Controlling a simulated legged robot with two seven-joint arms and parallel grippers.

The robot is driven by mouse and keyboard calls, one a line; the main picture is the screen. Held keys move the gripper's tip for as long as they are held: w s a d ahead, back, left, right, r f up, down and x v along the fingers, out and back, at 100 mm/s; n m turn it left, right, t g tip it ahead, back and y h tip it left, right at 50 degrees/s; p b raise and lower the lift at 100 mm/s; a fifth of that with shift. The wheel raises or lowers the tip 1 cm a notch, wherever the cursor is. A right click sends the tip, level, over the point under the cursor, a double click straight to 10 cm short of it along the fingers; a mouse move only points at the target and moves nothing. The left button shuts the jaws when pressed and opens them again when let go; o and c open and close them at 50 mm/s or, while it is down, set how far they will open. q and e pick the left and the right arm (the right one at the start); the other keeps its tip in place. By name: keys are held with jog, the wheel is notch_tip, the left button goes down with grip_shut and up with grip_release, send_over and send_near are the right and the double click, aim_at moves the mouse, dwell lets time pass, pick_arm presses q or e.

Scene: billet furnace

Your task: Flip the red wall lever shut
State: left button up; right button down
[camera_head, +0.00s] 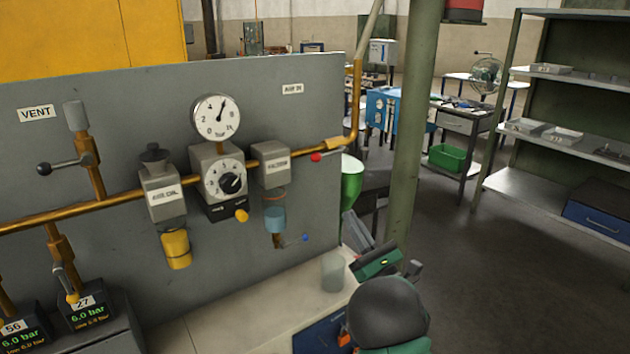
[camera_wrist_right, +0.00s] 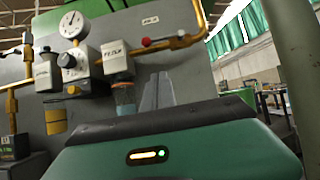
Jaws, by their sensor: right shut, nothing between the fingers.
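The red-knobbed wall lever (camera_head: 317,157) sits on the brass pipe at the right end of the grey panel, just below the pipe's upward bend. Its knob points left, with the short handle running roughly along the pipe. It also shows in the right wrist view (camera_wrist_right: 147,42), above the fingers. My right gripper (camera_head: 356,235) is shut and empty, low and to the right of the lever in the head view. Its grey fingers (camera_wrist_right: 157,92) are together in the wrist view, apart from the lever. My left gripper is not in view.
A pressure gauge (camera_head: 216,117), a regulator (camera_head: 223,183) and a blue-bowled unit (camera_head: 275,218) line the panel left of the lever. A clear cup (camera_head: 333,270) stands on the bench below. A green post (camera_head: 411,130) rises to the right. Open floor lies beyond.

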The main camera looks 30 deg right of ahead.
aim_at(329, 154)
jog(key=s+d+r+p+x, duration=0.1)
jog(key=r+x, duration=0.1)
jog(key=x, duration=1)
jog(key=shift+a+r, duration=0.4)
